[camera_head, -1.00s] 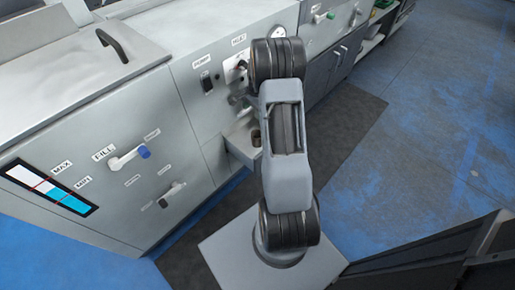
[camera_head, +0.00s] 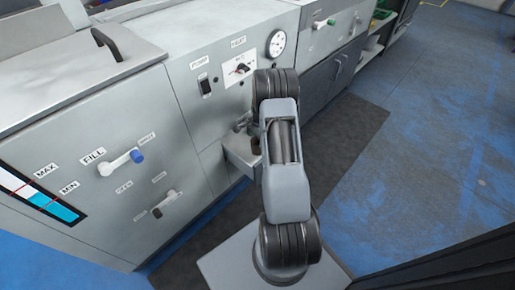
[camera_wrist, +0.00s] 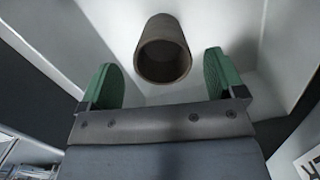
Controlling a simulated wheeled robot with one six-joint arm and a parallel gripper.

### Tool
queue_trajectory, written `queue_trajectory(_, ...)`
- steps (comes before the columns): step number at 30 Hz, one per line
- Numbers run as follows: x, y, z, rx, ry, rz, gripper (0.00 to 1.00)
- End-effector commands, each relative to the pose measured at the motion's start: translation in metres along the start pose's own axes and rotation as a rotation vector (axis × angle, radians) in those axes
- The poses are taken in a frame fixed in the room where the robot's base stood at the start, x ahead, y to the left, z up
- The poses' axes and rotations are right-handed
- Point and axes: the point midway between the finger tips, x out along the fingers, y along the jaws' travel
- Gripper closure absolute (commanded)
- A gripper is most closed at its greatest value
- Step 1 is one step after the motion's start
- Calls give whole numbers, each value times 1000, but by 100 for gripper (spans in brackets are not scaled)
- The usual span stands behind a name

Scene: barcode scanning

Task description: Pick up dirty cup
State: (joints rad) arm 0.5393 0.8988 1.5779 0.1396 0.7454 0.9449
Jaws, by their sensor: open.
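In the wrist view, a brown-grey cup (camera_wrist: 164,50) shows with its dark round opening towards the camera. It lies ahead of my gripper (camera_wrist: 165,82), roughly midway between the two green fingers. The fingers are wide apart and there is clear space between each finger and the cup. In the head view my arm hides most of the place where the gripper works, and I cannot make out the gripper's fingers there. A small grey ledge (camera_head: 240,152) on the machine front is partly hidden behind my arm.
The grey machine (camera_head: 190,130) carries a FILL lever (camera_head: 120,161), a lower lever (camera_head: 165,203), a dial gauge (camera_head: 276,43) and a level display (camera_head: 42,196). A dark mat (camera_head: 345,140) lies on the blue floor. Open floor (camera_head: 430,150) is at the right.

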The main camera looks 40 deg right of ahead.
Motion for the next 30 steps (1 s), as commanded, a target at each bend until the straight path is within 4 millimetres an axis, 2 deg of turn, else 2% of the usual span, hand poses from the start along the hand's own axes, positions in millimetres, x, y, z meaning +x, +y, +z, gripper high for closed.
queue_trajectory(10,46,0,-2,-1,-1,2,12)
queue_trajectory(18,48,0,-2,-1,0,1,12)
queue_trajectory(30,48,0,-2,0,0,1,50)
